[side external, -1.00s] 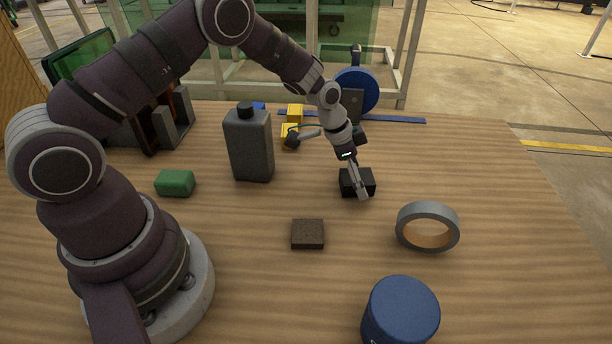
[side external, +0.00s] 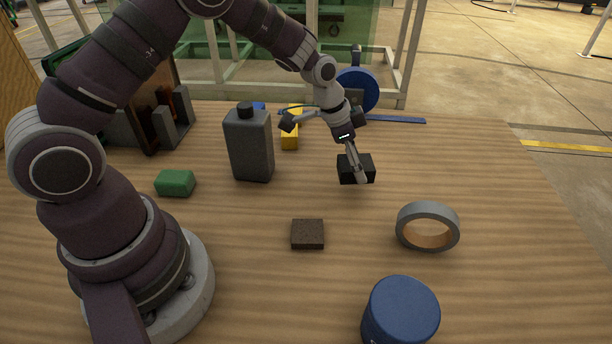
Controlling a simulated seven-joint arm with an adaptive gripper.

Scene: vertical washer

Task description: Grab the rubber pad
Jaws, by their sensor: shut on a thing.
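A black block, which looks like the rubber pad (side external: 367,165), is at the end of my arm, right of the picture's middle. My gripper (side external: 356,176) points down at it and is shut on it, with a grey finger across its near face. The far finger is hidden behind the block. The block seems a little above the wooden table, but the gap is hard to judge.
A grey bottle (side external: 249,146) stands left of my gripper, with a yellow block (side external: 291,133) behind. A green block (side external: 175,183), a dark brown block (side external: 307,234), a tape roll (side external: 428,227) and a blue cylinder (side external: 401,310) are on the table (side external: 500,270).

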